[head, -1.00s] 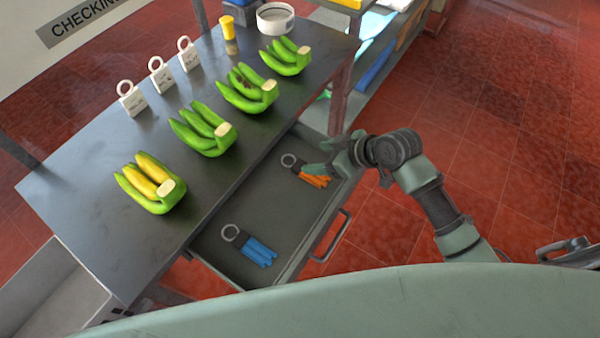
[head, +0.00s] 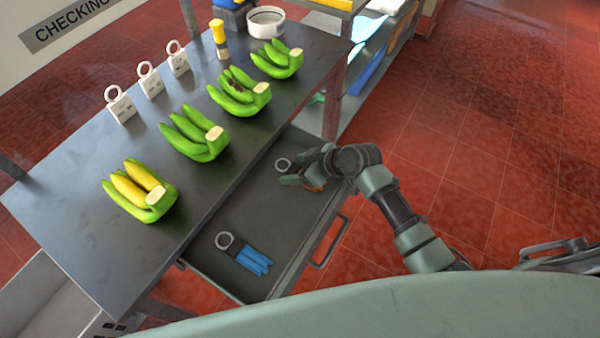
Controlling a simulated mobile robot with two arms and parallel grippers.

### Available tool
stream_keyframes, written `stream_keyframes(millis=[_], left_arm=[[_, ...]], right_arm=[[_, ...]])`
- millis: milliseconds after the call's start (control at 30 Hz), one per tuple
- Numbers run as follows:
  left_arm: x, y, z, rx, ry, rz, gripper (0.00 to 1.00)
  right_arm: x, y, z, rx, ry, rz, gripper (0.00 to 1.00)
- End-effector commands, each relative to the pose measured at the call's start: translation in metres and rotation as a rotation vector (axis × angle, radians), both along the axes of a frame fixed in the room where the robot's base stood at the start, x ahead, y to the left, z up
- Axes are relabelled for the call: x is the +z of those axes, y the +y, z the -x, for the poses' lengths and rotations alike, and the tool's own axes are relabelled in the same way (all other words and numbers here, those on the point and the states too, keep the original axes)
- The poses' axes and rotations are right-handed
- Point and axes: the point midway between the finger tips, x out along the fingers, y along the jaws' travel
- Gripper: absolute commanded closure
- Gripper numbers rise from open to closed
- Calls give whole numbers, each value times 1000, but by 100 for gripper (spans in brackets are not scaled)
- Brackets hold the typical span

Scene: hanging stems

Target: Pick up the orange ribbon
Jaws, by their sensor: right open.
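The orange ribbon (head: 316,187) lies in the open drawer (head: 275,210) under the table, with a grey ring (head: 283,164) at its left end. Most of it is hidden by my right gripper (head: 290,177), which is open and low over it, its fingers close to the ribbon. I cannot tell whether the fingers touch it. My left gripper is not in view.
A blue ribbon (head: 253,260) with a grey ring lies nearer in the same drawer. Several banana bunches (head: 195,135) and white ring-topped tags (head: 120,105) stand on the dark table (head: 75,210). The drawer's front handle (head: 330,245) sticks out over the red floor.

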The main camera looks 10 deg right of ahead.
Motion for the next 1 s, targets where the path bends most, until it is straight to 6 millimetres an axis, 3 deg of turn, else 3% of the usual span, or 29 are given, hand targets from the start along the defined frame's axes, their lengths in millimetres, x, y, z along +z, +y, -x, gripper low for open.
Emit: stream_keyframes(millis=[233, 267, 467, 500, 833, 1000], left_arm=[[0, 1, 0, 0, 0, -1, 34], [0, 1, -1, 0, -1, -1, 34], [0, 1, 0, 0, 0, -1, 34], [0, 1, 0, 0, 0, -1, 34], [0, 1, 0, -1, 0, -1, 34], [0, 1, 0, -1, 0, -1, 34]], right_arm=[[-2, 1, -1, 1, 0, 1, 33], [-2, 1, -1, 0, 0, 0, 38], [-2, 1, -1, 0, 0, 0, 94], [-1, 1, -1, 0, 0, 0, 97], [3, 1, -1, 0, 0, 0, 97], [21, 1, -2, 1, -3, 0, 97]])
